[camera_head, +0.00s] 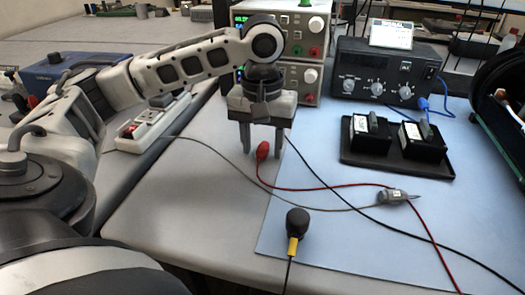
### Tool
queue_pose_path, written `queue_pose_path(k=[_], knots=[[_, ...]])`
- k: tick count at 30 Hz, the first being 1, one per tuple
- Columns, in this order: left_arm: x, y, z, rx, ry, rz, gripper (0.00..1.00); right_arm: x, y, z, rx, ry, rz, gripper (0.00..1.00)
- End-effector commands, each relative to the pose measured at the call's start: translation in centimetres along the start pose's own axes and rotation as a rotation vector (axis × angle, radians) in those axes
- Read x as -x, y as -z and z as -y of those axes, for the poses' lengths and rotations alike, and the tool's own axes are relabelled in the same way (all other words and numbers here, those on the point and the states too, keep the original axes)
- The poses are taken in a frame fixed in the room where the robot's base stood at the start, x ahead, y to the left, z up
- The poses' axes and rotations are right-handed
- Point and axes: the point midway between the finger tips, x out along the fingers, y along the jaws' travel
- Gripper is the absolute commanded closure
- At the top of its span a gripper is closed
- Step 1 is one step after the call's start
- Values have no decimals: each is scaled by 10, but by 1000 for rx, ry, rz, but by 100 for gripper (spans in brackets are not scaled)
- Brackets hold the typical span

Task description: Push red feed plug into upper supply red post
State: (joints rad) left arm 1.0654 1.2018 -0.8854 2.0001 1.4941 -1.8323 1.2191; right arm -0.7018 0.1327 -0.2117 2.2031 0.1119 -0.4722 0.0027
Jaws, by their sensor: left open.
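The red feed plug (263,150) is a small red plug on a red lead that runs right across the blue mat. My left gripper (262,148) points down, open, with the plug showing between its two fingers; I cannot tell if either finger touches it. The upper supply (270,22) stands behind the gripper with a green display, partly hidden by my arm. Its red post (314,52) shows at the lower right of its front, beside a green post (297,49). My right gripper is out of view.
The lower supply (313,76) sits beneath, with its own posts. A black bench unit (375,75), a black tray (350,158) with two black boxes and a grey probe (392,197) lie right. A black-and-yellow plug (297,225) stands in front. A power strip (150,125) lies left.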

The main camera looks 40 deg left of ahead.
Motion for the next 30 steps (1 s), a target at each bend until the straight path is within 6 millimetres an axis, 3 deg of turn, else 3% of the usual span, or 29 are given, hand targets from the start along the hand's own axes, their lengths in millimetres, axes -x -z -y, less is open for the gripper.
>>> queue_pose_path(k=[3,8,9,20,28,30], knots=[[0,0,0,0,0,0,54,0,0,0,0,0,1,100],[0,0,0,0,0,0,96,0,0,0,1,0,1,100],[0,0,0,0,0,0,100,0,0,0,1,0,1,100],[4,0,0,1,-1,-1,100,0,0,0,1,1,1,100],[35,1,-1,1,-3,-2,100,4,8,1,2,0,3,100],[46,-9,-2,-3,-3,-3,100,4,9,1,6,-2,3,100]])
